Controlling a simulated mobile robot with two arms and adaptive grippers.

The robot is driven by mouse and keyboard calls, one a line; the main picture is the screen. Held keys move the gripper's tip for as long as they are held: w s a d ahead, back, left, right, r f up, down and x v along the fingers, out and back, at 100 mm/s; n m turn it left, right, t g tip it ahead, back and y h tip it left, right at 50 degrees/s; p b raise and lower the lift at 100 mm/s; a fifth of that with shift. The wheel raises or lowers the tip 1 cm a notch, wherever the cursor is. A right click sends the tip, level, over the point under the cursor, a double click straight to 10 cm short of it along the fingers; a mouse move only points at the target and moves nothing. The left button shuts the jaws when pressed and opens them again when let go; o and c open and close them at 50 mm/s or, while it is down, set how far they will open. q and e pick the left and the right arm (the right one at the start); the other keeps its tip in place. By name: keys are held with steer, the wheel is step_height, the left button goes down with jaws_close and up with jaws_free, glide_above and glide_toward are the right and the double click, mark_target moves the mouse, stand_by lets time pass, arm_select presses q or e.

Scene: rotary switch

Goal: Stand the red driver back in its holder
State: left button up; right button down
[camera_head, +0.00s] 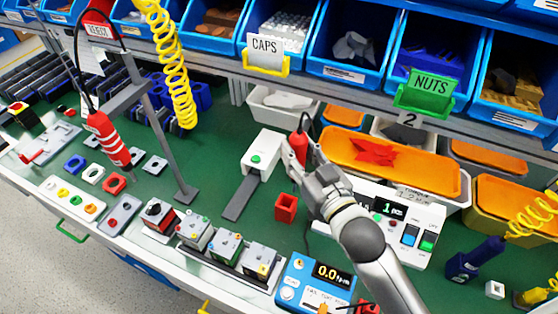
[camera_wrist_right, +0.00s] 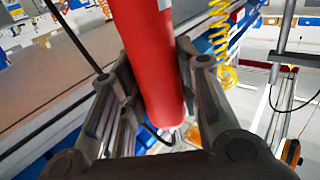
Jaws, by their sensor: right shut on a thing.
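The red driver (camera_head: 299,147) is in my right gripper (camera_head: 304,160), held above the green bench and roughly upright. In the right wrist view the red driver (camera_wrist_right: 152,60) fills the space between the fingers of my right gripper (camera_wrist_right: 160,75), which is shut on it. A small red open-topped square holder (camera_head: 286,207) stands on the bench, below and slightly left of the gripper in the head view. It looks empty, though its inside is dark. The driver is apart from it. My left gripper is not in view.
A white box with a green button (camera_head: 262,152) stands left of the driver. A white control unit (camera_head: 405,232) stands to the right and a blue torque meter (camera_head: 315,284) in front. A striped red tool (camera_head: 108,139) hangs at left. Bare bench lies around the holder.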

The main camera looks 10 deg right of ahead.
steer(key=shift+w+a+f+n+y+b, duration=0.4)
steer(key=shift+w+a+f, duration=0.05)
steer(key=shift+a+f, duration=0.25)
steer(key=shift+s+a+f+y+b, duration=0.15)
steer(key=shift+s+a+y+b, duration=0.15)
steer(key=shift+s+b, duration=0.1)
steer(key=shift+f, duration=0.25)
steer(key=f+b, duration=0.6)
steer(key=b, duration=0.1)
steer(key=shift+w, duration=0.25)
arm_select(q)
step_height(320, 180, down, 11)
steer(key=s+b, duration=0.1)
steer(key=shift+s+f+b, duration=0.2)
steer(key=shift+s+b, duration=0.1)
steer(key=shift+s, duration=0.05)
arm_select(e)
step_height(320, 180, down, 3)
steer(key=shift+f, duration=0.2)
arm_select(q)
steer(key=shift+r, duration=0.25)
arm_select(e)
steer(key=shift+f, duration=0.5)
steer(key=c, duration=1)
jaws_free()
